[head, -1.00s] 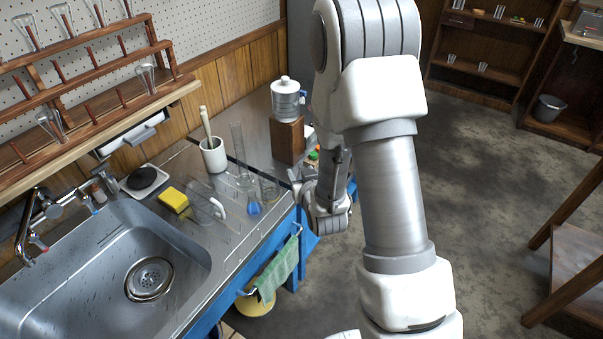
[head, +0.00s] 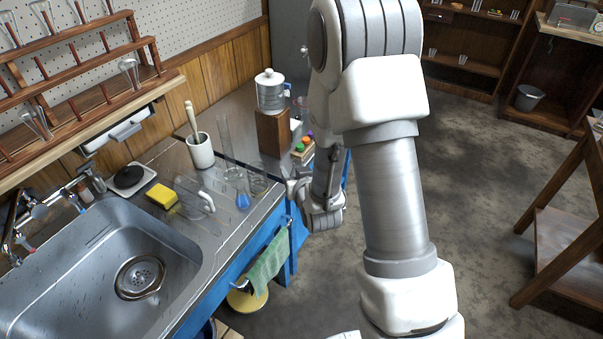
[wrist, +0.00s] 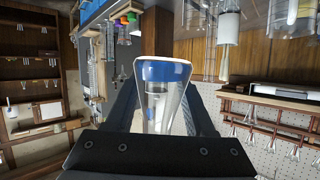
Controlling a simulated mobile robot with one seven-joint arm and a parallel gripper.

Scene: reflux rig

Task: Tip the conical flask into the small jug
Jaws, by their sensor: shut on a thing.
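The conical flask (wrist: 163,95) is clear glass with blue liquid and stands between my fingers in the wrist view, which is upside down. In the head view its blue liquid (head: 243,201) shows near the counter's front edge. My gripper (wrist: 165,118) is shut on the flask; in the head view it (head: 288,187) reaches in from the right, partly hidden by my arm. I cannot tell whether the flask touches the counter. A clear vessel with a pale curved handle, probably the small jug (head: 207,199), stands left of the flask. The flask's liquid looks level.
A tall glass cylinder (head: 226,140), a glass beaker (head: 258,184) and a white mug with a pestle (head: 200,152) stand close by. A yellow sponge (head: 161,196) and the sink (head: 110,255) are left. A wooden block (head: 273,133) carries a glass jar behind.

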